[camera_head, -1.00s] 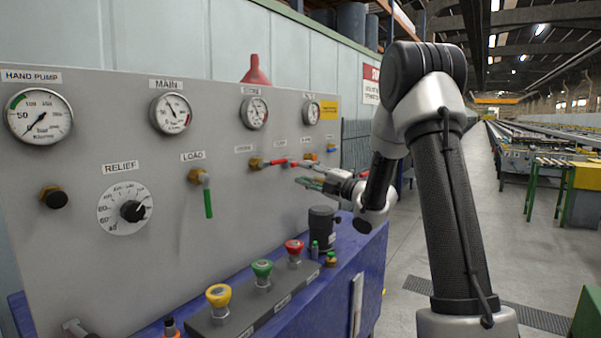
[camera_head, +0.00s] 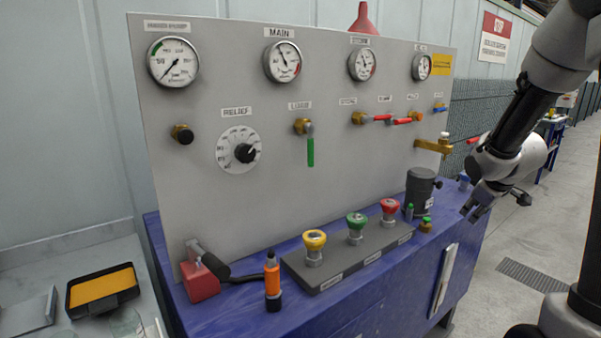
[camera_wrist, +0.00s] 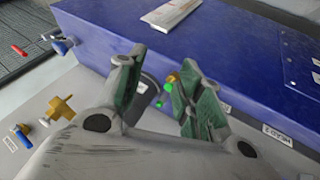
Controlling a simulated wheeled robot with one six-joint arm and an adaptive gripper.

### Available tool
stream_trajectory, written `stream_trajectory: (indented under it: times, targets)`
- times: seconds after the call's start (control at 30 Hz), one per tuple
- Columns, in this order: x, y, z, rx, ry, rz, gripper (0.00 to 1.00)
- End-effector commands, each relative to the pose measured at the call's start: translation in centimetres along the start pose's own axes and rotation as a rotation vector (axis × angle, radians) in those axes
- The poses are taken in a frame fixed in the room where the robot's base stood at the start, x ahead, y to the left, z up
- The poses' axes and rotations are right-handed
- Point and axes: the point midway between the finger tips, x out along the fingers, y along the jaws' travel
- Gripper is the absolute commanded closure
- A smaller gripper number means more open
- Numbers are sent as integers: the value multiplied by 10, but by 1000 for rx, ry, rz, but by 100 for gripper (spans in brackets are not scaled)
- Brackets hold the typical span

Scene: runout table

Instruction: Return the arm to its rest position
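My gripper (camera_head: 480,207) hangs at the right of the head view, beyond the right end of the control panel (camera_head: 215,205), with its fingers pointing down and left. In the wrist view, the two green-padded fingers of my gripper (camera_wrist: 158,82) stand apart with nothing held between them. My arm comes in from the right edge of the head view and is bent. In the head view, the gripper shows small and apart from the dark cylinder (camera_head: 420,190) on the blue bench (camera_head: 380,290).
The panel carries gauges, a relief knob (camera_head: 243,152) and a green-handled load valve (camera_head: 310,150). A brass fitting (camera_head: 432,147) juts out near my arm. Yellow, green and red push buttons and an orange-black tool (camera_head: 272,280) stand on the bench. Open floor (camera_head: 500,245) lies at right.

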Motion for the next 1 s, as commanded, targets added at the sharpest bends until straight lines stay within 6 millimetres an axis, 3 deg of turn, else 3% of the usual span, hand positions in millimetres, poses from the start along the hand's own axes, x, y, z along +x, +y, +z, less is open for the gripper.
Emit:
stream_trajectory:
  times: [0.1, 0.2, 0.3, 0.4, 0.5, 0.7, 1.0]
  targets:
    - [-71, -39, 53, 268, -217, -61, 64]
    - [-132, -83, 89, 458, -356, -122, 64]
    - [-185, -125, 111, 575, -423, -181, 64]
    - [-223, -153, 119, 611, -403, -225, 64]
    - [-243, -162, 114, 609, -306, -229, 64]
    - [-266, -161, 104, 580, -182, -209, 64]
    - [-267, -162, 102, 570, -170, -210, 64]
